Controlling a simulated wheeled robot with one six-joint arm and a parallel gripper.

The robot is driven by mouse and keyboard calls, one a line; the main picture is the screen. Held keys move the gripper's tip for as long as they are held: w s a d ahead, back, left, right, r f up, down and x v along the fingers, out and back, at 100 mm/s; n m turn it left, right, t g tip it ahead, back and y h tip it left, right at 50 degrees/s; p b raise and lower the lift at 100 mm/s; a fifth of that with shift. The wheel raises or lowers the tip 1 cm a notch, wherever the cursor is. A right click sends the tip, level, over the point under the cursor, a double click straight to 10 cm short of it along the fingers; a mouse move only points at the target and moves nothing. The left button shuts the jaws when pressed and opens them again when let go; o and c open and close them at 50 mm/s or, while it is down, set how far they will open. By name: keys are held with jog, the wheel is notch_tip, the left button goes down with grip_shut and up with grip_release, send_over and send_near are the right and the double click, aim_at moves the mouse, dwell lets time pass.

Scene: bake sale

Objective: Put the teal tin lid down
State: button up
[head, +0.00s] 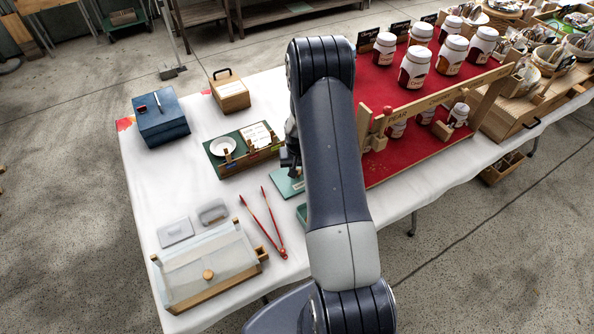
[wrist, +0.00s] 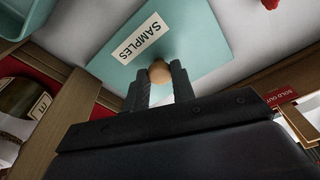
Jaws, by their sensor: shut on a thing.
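The teal tin lid (wrist: 192,38) has a cream label reading "SAMPLES" and a round wooden knob (wrist: 159,72). In the wrist view my gripper (wrist: 160,82) is shut on the knob, with a dark finger on each side. In the head view the lid (head: 287,184) shows just left of my arm, over the white tablecloth; I cannot tell whether it touches the cloth. My gripper (head: 289,160) is mostly hidden behind my arm there. A teal tin (head: 302,212) shows partly beside my arm, and a teal edge (wrist: 15,30) is at the upper left of the wrist view.
A red jar rack (head: 400,95) stands close on the right. A clear-covered box (head: 208,268) is at the front left. White cloth (head: 165,195) is bare at left.

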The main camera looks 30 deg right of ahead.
aim_at(298, 181)
jog(key=shift+f, duration=0.15)
jog(key=o, duration=1)
jog(key=shift+r, duration=0.2)
notch_tip(298, 181, up, 12)
jog(key=s+b, duration=0.1)
jog(key=shift+s+a, duration=0.35)
jog(key=shift+f, duration=0.1)
jog(key=f, duration=0.4)
jog(key=w+f, duration=0.1)
jog(key=f, duration=0.7)
jog(key=shift+w+d+f, duration=0.25)
jog(key=shift+w+d, duration=0.1)
jog(key=shift+w, duration=0.05)
notch_tip(298, 181, up, 3)
jog(key=shift+f+p, duration=0.1)
jog(key=shift+p, duration=0.9)
jog(key=shift+r, duration=0.45)
